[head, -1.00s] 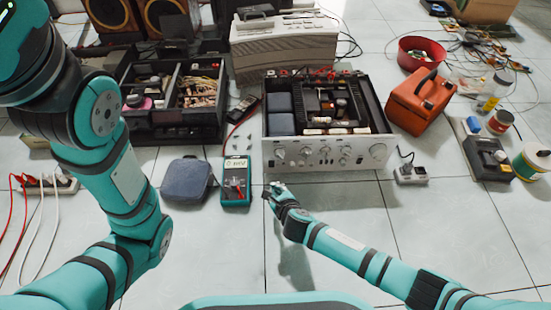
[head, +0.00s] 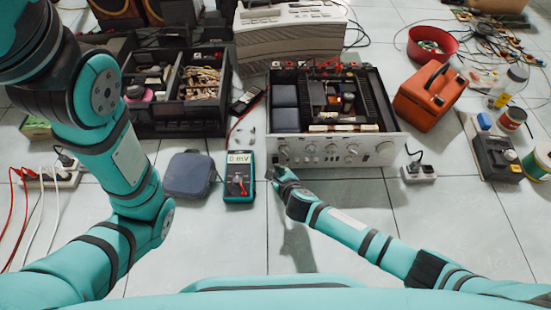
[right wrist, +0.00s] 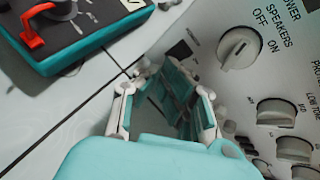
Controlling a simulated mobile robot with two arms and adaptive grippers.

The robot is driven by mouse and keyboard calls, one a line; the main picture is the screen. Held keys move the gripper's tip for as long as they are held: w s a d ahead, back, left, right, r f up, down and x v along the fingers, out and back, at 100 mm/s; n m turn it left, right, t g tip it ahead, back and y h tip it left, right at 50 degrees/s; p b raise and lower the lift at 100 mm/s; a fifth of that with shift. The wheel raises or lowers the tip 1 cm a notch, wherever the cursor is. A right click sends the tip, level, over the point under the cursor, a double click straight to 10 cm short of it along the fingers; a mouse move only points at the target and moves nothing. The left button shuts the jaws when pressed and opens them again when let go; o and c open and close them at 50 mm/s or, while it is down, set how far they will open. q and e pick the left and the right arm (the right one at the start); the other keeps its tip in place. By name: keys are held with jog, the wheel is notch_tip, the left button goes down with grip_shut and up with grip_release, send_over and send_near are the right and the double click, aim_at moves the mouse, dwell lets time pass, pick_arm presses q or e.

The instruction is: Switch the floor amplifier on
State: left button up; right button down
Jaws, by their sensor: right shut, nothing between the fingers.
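The open-topped amplifier (head: 325,150) sits on the tiled floor, its silver front with knobs facing me. In the right wrist view its front panel (right wrist: 215,20) shows a knob (right wrist: 240,48) beside printed SPEAKERS, OFF and ON. A dark square (right wrist: 180,50) lies on the panel left of that knob. My right gripper (head: 275,172) is shut and empty at the lower left corner of the amplifier's front. In the right wrist view its fingers (right wrist: 168,85) point at the panel near the dark square; I cannot tell whether they touch. My left gripper is out of view.
A multimeter (head: 239,185) and a blue-grey case (head: 188,175) lie left of my right gripper. A parts box (head: 180,121) is behind them. An orange toolbox (head: 430,95) and a small socket block (head: 419,174) are on the right.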

dwell(0.6)
dwell(0.3)
jog(key=shift+w+r+p, duration=0.15)
jog(key=shift+w+p, duration=0.2)
jog(key=shift+w, duration=0.35)
dwell(0.4)
dwell(0.3)
jog(key=shift+s+p, duration=0.6)
jog(key=shift+s, duration=0.15)
